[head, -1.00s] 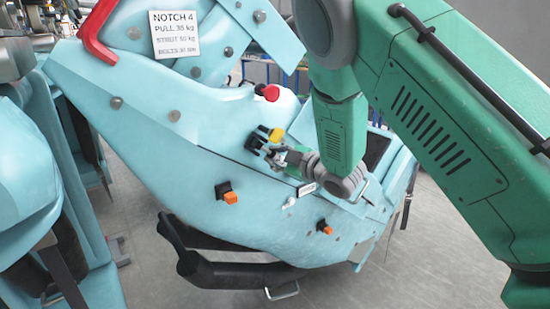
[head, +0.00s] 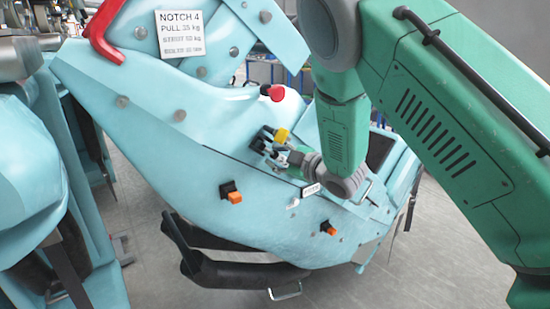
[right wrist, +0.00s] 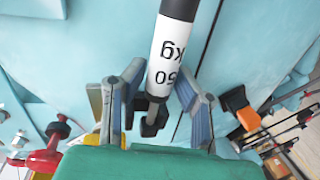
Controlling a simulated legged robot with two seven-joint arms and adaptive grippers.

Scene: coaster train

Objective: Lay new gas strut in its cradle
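A gas strut (right wrist: 172,45), black with a white band marked "50 kg", shows in the right wrist view. It runs from the top edge down to a thin rod and a dark end part. My right gripper (right wrist: 155,108) has its fingers apart on either side of that lower end, with gaps visible to both. In the head view my right gripper (head: 272,149) is against the turquoise panel by a yellow-and-black fitting (head: 281,135). I cannot pick out the strut there, nor tell which part is its cradle or whether the strut rests in it. My left gripper is not in view.
Orange-and-black latches (head: 231,192) and (head: 328,228) and a red knob (head: 275,92) stick out of the turquoise body. A red handle (head: 104,32) and a "NOTCH 4" sign (head: 181,34) are at upper left. Black padded bars (head: 240,274) hang below. Grey floor is open at lower right.

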